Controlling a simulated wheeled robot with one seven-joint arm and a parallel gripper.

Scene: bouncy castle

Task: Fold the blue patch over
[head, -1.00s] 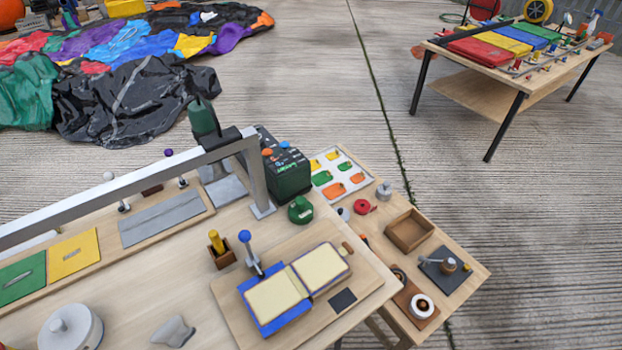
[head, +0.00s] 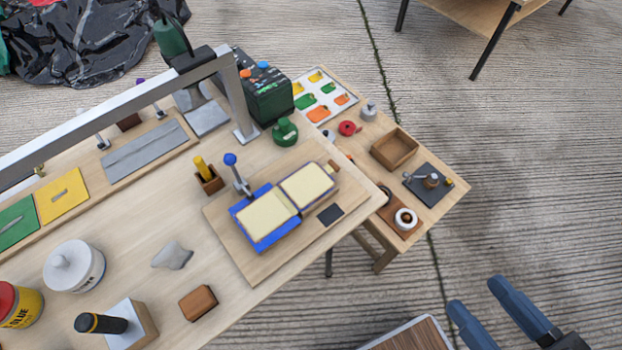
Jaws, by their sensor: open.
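The blue patch piece (head: 278,239) lies on a wooden board (head: 237,255) on the workbench. It has two cream panels side by side, the left one (head: 266,221) on a wide blue base and the right one (head: 306,188) with a narrow blue-dark edge. Both panels lie flat and open. A small brown tab (head: 333,166) sits at the far end of the right panel. A blue-knobbed lever (head: 237,176) stands upright behind the joint side. My gripper (head: 475,294) is at the lower right, open and empty, with blue fingers, well apart from the patch and off the bench's right side.
A small dark square (head: 330,214) lies on the board. A yellow-handled tool in a wooden holder (head: 208,180) and a green weight (head: 285,131) stand close behind. A metal beam (head: 120,91) spans the bench. A lower side table (head: 442,198) holds a tray and tools. The bench's front right is clear.

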